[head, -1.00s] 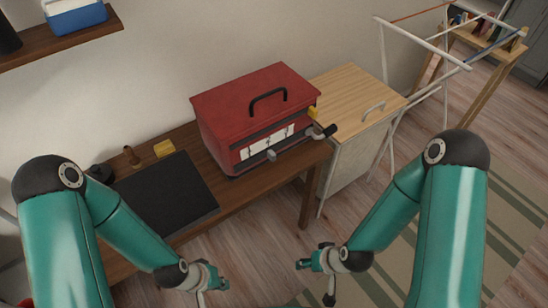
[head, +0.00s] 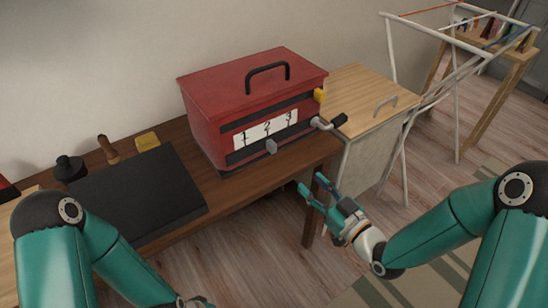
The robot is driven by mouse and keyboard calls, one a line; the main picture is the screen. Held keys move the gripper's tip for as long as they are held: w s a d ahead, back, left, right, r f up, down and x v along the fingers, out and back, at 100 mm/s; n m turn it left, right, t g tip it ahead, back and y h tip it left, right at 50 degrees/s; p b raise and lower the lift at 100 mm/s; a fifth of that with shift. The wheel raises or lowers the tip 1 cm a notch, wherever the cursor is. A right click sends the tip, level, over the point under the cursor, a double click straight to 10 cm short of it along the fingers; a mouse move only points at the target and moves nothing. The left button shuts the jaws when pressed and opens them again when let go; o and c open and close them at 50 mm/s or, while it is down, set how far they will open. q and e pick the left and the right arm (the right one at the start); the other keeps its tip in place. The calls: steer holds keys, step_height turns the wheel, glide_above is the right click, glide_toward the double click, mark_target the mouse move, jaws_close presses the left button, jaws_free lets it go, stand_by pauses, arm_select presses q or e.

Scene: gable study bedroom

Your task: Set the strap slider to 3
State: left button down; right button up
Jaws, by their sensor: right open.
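A red box (head: 215,95) with a black top handle stands on the brown desk. Its front carries a white plate (head: 254,133) marked 1, 2, 3 from left to right. Below the plate runs a dark strap (head: 244,154) with a small grey slider (head: 271,147) on it, roughly under the 2. My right gripper (head: 311,184) is open and empty, in front of the desk edge, below and right of the slider and apart from it. My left gripper (head: 195,303) barely shows at the bottom edge; its fingers are cut off.
A crank with a dark grip (head: 338,120) and a yellow block (head: 319,96) stick out at the box's right end. A dark mat (head: 140,195) lies left on the desk. A wooden cabinet (head: 362,95) and white drying rack (head: 402,150) stand right.

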mark_target(275, 148)
steer(key=p+x, duration=0.1)
steer(key=x, duration=1.5)
steer(key=shift+w+a+p, duration=0.2)
steer(key=shift+w+p, duration=0.05)
steer(key=shift+p, duration=0.1)
jaws_close()
